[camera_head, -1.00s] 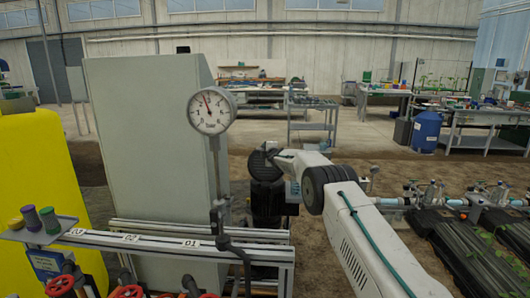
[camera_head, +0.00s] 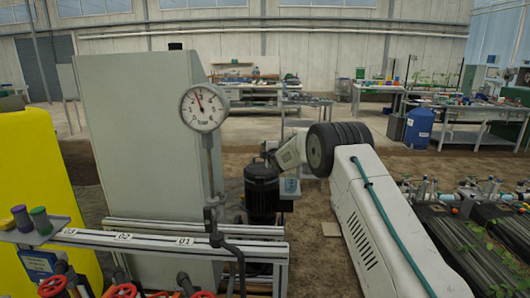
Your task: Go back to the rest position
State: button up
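My white arm reaches in from the lower right, with a dark ribbed joint and a green cable along it. Its pale far end points left, above and beside a black motor (camera_head: 262,196). Only a small grey part at the tip, perhaps my gripper, shows there; its fingers cannot be made out, so I cannot tell whether it is open or shut. I see nothing clearly held. The task names no other object.
A pressure gauge (camera_head: 204,108) stands on a thin pipe before a grey cabinet (camera_head: 135,140). A yellow tank (camera_head: 35,195) stands left; planted beds (camera_head: 470,245) lie right.

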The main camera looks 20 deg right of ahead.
jog(key=shift+s, duration=0.3)
